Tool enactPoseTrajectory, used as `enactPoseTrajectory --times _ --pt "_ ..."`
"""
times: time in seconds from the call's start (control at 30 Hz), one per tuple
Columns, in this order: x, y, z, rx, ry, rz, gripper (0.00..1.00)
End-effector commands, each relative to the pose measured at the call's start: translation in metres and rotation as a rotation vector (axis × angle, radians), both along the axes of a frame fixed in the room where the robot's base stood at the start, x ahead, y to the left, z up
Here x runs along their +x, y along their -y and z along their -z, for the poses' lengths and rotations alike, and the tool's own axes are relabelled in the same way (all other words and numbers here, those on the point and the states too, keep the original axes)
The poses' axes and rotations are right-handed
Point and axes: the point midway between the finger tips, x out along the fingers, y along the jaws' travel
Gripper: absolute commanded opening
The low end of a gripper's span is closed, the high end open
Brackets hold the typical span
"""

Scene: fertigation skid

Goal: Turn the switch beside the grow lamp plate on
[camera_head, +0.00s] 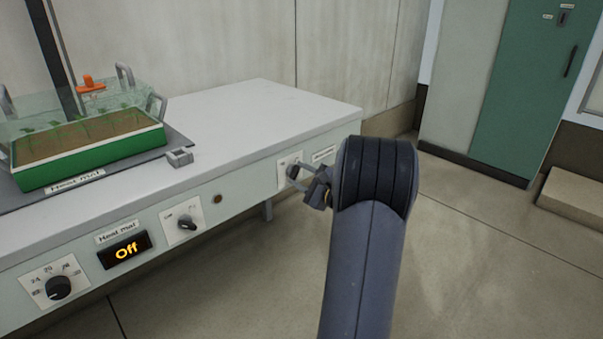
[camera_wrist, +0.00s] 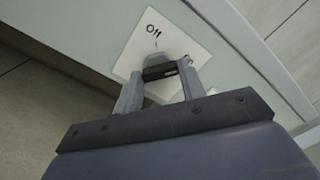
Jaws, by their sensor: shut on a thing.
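The switch (camera_wrist: 160,71) is a dark knob on a white plate (camera_wrist: 137,49) set in the front panel near the bench's right end. In the wrist view "Off" shows on the plate; the other marking is mostly hidden by a finger. My gripper (camera_wrist: 160,76) is shut on the knob, one finger on each side. In the head view my gripper (camera_head: 301,179) reaches the same plate, and my arm hides part of this area. A small label plate (camera_head: 324,154) sits just right of the switch; its text is too small to read.
A heat mat (camera_head: 179,141) with a green seedling tray (camera_head: 90,160) lies on the bench. A green cabinet (camera_head: 520,90) stands at the back right. The floor between is clear.

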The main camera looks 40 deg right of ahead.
Motion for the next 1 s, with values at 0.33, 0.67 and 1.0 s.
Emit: enactPoseTrajectory --times 0.33,0.67,1.0 --pt "-0.0005 -0.0001 0.0007 0.121 -0.012 0.0 0.15" --pt "-0.0005 0.0 0.0014 0.138 -0.013 0.001 0.15" --pt "-0.0004 0.0 0.0011 0.136 -0.012 0.0 0.51"
